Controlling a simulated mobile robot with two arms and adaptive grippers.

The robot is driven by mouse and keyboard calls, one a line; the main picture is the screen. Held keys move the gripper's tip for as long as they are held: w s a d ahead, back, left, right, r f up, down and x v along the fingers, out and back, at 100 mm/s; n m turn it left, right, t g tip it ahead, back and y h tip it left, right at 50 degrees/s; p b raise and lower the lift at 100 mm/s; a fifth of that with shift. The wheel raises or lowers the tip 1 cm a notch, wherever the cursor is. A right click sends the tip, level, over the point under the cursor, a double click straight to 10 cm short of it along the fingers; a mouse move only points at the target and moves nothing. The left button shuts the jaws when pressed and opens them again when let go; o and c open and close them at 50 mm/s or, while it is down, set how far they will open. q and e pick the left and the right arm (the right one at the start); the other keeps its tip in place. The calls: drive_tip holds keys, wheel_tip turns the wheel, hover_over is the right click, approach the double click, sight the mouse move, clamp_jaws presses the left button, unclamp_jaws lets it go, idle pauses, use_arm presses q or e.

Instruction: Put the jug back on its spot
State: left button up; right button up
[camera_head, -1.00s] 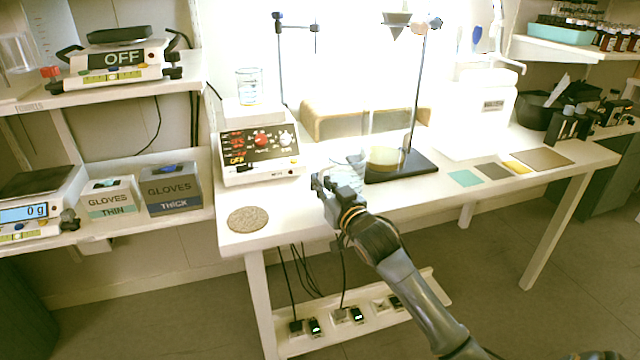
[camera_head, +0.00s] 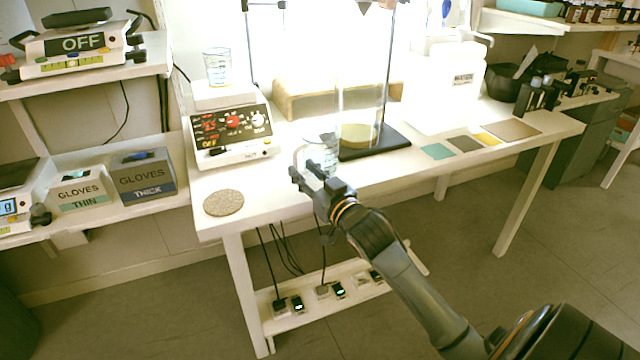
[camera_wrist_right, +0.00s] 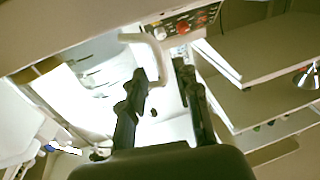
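The clear glass jug (camera_head: 322,152) is near the front edge of the white bench, left of the black stand base. My right gripper (camera_head: 318,180) is at its near side. In the right wrist view the jug's pale curved handle (camera_wrist_right: 157,52) reaches toward the gap between my fingers (camera_wrist_right: 161,72), which stand apart with space visible beside the handle. Marks show on the jug's wall there. Whether the jug touches the bench is hard to tell. A round cork mat (camera_head: 223,202) lies bare at the bench's front left corner. My left gripper is out of view.
A hotplate unit (camera_head: 232,135) with a beaker (camera_head: 217,66) on top stands behind the mat. The black stand base (camera_head: 372,143) with its rod is right of the jug. Coloured flat patches (camera_head: 465,143) lie further right. Bench between jug and mat is clear.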

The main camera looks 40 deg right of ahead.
drive_tip(key=s, duration=0.7)
drive_tip(key=s+a+f+g, duration=0.4)
drive_tip(key=s+f, duration=0.1)
drive_tip(key=f, duration=0.5)
drive_tip(key=s+a+f+g, duration=0.4)
drive_tip(key=s+f, duration=0.1)
drive_tip(key=f, duration=0.5)
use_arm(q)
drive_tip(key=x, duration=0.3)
use_arm(e)
drive_tip(key=s+a+f+n+g, duration=0.1)
drive_tip(key=s+a+f+g, duration=0.2)
drive_tip(key=s, duration=0.4)
drive_tip(key=s+a+f+n+g+y, duration=0.1)
drive_tip(key=s+a+f+g, duration=0.3)
drive_tip(key=s, duration=0.3)
drive_tip(key=shift+s+a+f, duration=0.15)
drive_tip(key=shift+a+f, duration=0.25)
drive_tip(key=shift+f, duration=0.3)
use_arm(q)
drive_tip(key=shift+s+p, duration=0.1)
drive_tip(key=shift+p, duration=0.2)
